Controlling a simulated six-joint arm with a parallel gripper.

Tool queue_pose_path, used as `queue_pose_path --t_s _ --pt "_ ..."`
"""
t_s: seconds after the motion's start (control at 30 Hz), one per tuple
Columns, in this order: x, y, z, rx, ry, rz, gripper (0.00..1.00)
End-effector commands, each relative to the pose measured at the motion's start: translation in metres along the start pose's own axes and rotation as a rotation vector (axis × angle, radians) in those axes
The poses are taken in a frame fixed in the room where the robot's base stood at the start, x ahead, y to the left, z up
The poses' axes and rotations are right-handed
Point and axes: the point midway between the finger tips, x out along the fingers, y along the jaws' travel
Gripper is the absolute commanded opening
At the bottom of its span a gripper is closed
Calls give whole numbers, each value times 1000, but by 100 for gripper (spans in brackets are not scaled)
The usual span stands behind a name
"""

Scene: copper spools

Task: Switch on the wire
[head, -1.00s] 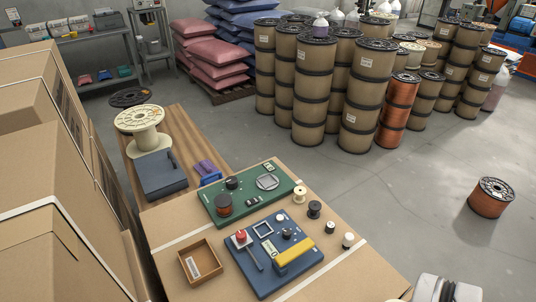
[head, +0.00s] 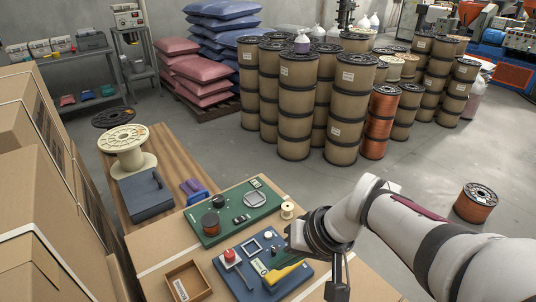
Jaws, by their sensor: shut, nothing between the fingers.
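A blue board (head: 240,287) lies on the cardboard-topped surface at the bottom centre. It carries a red button (head: 229,254) on a pale block and a yellow lever-like handle (head: 285,273). My gripper (head: 337,291) points down just right of the blue board, apart from the yellow handle in the picture. It is shut and empty. My arm hides the small spools at the right of the boards. I cannot tell which part switches the wire.
An open brown box (head: 188,280) sits left of the blue board. A small cream spool (head: 287,210) stands right of the green board. A large cream spool (head: 126,150) and a dark case (head: 146,192) are on the wooden bench. Stacked cartons (head: 35,190) rise at left.

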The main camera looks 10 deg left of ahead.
Motion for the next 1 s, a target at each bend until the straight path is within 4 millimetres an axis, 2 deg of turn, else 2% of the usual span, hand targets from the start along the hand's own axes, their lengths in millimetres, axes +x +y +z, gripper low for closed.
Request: queue_pose_path --t_s 0.03,0.1,0.2,0.3,0.4,0.5,0.83,1.0 --pt "20 -5 -35 -97 38 -38 0" --pt "50 -10 -86 -252 122 -74 0" --pt "94 -8 -144 -427 229 -74 0" --pt "130 -1 -178 -544 298 -44 0" --pt "151 5 -196 -610 334 -16 0" --pt "159 8 -202 -636 348 -4 0" --pt "161 8 -203 -638 349 -3 0" --pt "186 5 -210 -638 346 -4 0"
